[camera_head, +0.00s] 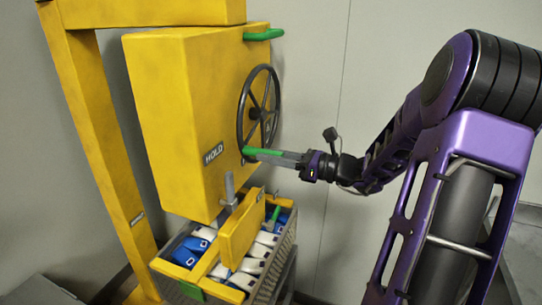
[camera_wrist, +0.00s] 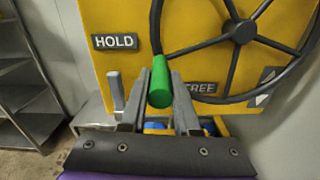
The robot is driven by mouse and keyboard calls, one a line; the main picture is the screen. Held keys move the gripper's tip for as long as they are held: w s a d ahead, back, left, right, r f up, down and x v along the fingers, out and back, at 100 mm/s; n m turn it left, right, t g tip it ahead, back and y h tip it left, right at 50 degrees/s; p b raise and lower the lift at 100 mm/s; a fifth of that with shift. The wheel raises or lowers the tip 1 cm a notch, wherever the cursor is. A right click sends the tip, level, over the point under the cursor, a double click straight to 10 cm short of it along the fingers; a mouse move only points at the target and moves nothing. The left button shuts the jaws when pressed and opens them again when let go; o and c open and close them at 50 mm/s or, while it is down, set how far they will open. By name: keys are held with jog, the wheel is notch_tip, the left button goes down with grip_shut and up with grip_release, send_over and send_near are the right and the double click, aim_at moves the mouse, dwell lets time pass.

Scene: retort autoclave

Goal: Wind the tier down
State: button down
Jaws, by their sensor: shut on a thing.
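The dark spoked handwheel (camera_head: 264,112) is on the side of a yellow box (camera_head: 172,110); it also shows in the wrist view (camera_wrist: 243,32). Its green crank handle (camera_wrist: 159,82) is at the lower left of the rim. My gripper (camera_head: 278,156) is shut on this handle, one finger on each side of it in the wrist view. A grey lever (camera_head: 229,190) stands upright below the HOLD label (camera_head: 213,153); a FREE label (camera_wrist: 201,87) is to its right in the wrist view. Below the box is a grey basket (camera_head: 288,247) of blue and white packs.
Yellow bars and an upright yellow plate (camera_head: 242,229) lie over the basket, close under the box. A yellow post (camera_head: 98,140) stands at the left. A green handle (camera_head: 264,35) sticks out above the wheel. Grey shelving (camera_wrist: 22,90) is at the left in the wrist view.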

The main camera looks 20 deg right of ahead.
jog(key=shift+f, duration=0.25)
dwell(0.3)
